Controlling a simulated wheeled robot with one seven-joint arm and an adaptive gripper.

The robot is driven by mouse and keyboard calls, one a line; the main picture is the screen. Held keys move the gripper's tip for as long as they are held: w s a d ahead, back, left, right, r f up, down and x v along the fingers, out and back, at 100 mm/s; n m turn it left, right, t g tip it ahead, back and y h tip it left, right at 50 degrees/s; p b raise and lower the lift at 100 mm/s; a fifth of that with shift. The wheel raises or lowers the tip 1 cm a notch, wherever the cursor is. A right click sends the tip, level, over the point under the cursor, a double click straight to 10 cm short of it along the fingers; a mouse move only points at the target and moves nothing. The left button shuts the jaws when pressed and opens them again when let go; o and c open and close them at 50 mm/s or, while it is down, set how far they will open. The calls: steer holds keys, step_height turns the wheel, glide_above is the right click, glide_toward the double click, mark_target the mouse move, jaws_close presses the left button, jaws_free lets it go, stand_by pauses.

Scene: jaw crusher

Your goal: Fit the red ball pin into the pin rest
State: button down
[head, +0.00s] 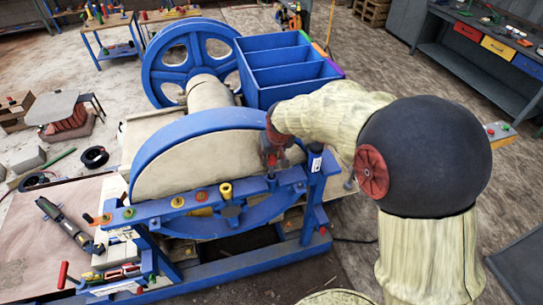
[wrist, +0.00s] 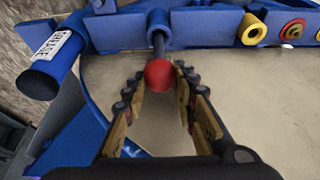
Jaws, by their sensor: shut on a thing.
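The red ball pin shows in the wrist view as a red ball (wrist: 159,75) with a dark shaft. My gripper (wrist: 160,82) is shut on the ball, one finger on each side. The shaft points away from my gripper to a short blue cylinder (wrist: 158,20) at the blue beam (wrist: 205,27). I cannot tell whether this cylinder is the pin rest, or how far the shaft sits in it. In the head view my gripper (head: 271,158) points down over the right part of the beam (head: 240,190), and the ball is hidden there.
A blue post with a white label (wrist: 53,43) stands close beside my gripper. The big blue wheel (head: 150,150) is right behind the beam. A blue compartment box (head: 285,50) stands farther back.

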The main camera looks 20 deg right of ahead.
mark_target(272, 168)
steer(key=shift+f+b, duration=2.4)
steer(key=shift+f, duration=1)
steer(key=c, duration=1.3)
jaws_free()
steer(key=shift+c, duration=0.2)
steer(key=v, duration=1.2)
steer(key=s+f+b, duration=0.3)
steer(key=s+b, duration=0.4)
steer(key=s, duration=0.5)
steer(key=s+f+t+b, duration=0.1)
steer(key=s+f+b, duration=0.2)
steer(key=s+b, duration=0.4)
steer(key=s, duration=0.6)
steer(key=shift+s+f, duration=0.25)
steer(key=shift+f, duration=0.15)
